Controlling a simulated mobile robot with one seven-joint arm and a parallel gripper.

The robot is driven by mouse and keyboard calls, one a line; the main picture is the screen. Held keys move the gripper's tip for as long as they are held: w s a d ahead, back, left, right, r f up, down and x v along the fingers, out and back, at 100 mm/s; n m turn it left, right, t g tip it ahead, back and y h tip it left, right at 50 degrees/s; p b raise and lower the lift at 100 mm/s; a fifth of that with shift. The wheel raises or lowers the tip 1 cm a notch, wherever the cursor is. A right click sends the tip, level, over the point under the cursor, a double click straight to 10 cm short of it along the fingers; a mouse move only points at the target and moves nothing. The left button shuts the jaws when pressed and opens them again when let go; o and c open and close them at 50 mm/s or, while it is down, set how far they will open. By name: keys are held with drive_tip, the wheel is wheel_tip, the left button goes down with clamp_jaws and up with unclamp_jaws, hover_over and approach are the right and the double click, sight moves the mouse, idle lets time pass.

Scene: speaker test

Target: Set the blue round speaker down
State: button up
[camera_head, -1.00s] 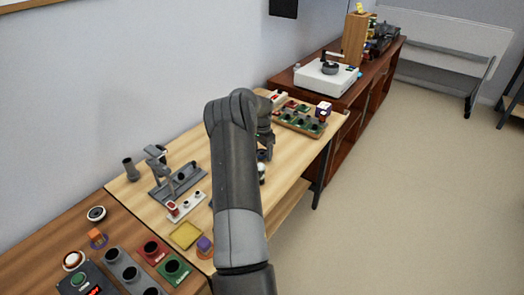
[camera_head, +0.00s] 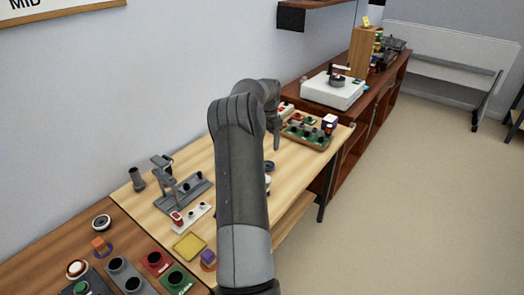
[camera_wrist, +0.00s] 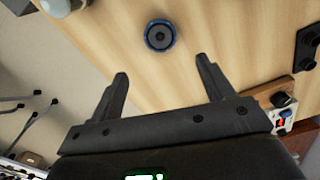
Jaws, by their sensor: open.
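The blue round speaker (camera_wrist: 160,36) sits on the light wooden table (camera_wrist: 215,30) in the wrist view, a blue ring around a dark grey face. My gripper (camera_wrist: 162,70) is open, its two fingers apart with nothing between them. The speaker is beyond the fingertips, roughly centred between them and clear of both. In the head view my arm covers much of the table middle. Small dark round shapes show at the arm's right edge, too small and partly hidden to identify surely.
A tray of colored parts (camera_head: 300,139) lies toward the far end of the table. A grey stand (camera_head: 180,190), a yellow tray (camera_head: 190,246) and a white strip (camera_head: 192,215) are at left. A white device (camera_head: 332,92) stands on the dark cabinet behind. Floor at right is clear.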

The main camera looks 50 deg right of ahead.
drive_tip(key=w+a+r+n+t, duration=0.1)
drive_tip(key=a+r+n, duration=0.2)
drive_tip(key=a+r, duration=0.6)
drive_tip(key=w+a+r+n+t, duration=0.1)
drive_tip(key=a+r+n, duration=0.25)
drive_tip(key=a, duration=0.95)
drive_tip(key=w+a+r+n+t, duration=0.1)
drive_tip(key=w+a+r+n, duration=0.15)
drive_tip(key=a+r, duration=0.6)
drive_tip(key=s+a+r+n+t, duration=0.1)
drive_tip(key=s+a+n, duration=0.3)
drive_tip(key=a, duration=0.5)
drive_tip(key=s+a+n, duration=0.2)
drive_tip(key=s+a, duration=0.3)
drive_tip(key=a, duration=0.5)
drive_tip(key=s+a+f+n, duration=0.2)
drive_tip(key=s+a+n, duration=0.1)
drive_tip(key=s+a, duration=0.2)
drive_tip(key=s+a+f+n+t, duration=0.1)
drive_tip(key=s+a+f+n, duration=0.1)
drive_tip(key=s+a, duration=0.3)
drive_tip(key=shift+s+a+n+t, duration=0.15)
drive_tip(key=shift+s+n+t, duration=0.25)
drive_tip(key=shift+s, duration=0.6)
